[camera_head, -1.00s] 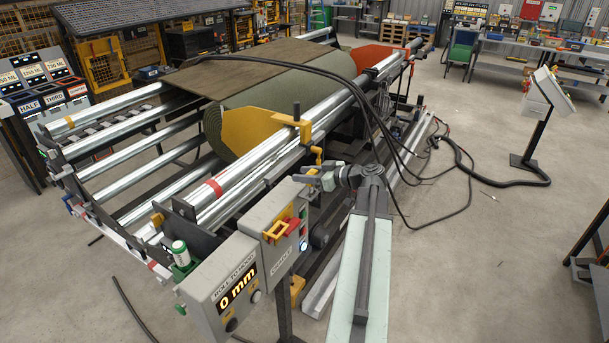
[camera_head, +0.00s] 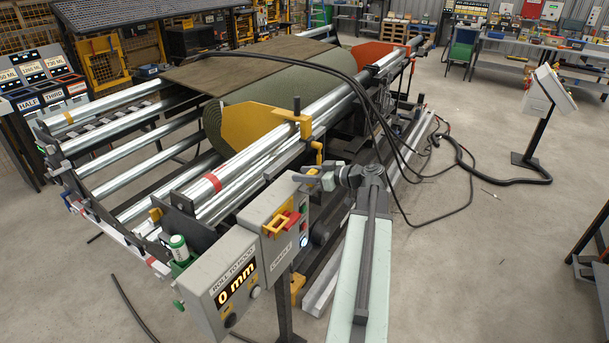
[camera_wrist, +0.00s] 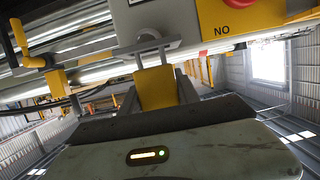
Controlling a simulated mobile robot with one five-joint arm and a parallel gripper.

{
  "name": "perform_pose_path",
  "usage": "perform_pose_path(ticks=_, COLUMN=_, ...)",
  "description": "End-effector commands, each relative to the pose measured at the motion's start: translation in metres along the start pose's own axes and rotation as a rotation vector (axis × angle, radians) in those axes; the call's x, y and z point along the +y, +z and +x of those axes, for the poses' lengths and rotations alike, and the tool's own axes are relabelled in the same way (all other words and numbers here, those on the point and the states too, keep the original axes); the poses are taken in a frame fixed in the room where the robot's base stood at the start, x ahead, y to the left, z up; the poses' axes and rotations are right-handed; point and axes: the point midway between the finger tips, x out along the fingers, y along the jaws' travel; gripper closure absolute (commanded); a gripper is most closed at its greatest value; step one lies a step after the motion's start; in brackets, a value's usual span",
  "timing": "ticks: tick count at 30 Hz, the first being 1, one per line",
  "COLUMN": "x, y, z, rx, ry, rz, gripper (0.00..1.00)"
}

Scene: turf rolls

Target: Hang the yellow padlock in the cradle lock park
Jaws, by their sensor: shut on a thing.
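In the wrist view the yellow padlock (camera_wrist: 155,88) sits between the two fingers of my gripper (camera_wrist: 156,98), which is shut on it. Its grey shackle points up toward a grey metal bar or hook (camera_wrist: 147,48) under the grey box. I cannot tell whether the shackle touches that bar or goes around it. In the head view my gripper (camera_head: 309,180) is at the upper right corner of the grey box marked CRADLE (camera_head: 277,228). The padlock is too small or hidden to make out there. I cannot identify the lock park for sure.
The CRADLE box carries a yellow and red switch handle (camera_head: 282,223). A box reading 0 mm (camera_head: 238,290) stands beside it. The roller machine (camera_head: 215,183) with a green turf roll (camera_head: 280,86) lies behind. Black cables (camera_head: 390,140) loop past my arm.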

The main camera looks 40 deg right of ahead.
Motion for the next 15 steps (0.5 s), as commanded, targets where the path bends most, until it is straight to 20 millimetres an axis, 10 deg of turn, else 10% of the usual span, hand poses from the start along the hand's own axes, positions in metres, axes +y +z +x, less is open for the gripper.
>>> perform_pose_path(ticks=15, x=0.0, y=0.014, z=0.004, rx=0.0, ry=0.0, rz=0.0, gripper=1.0)
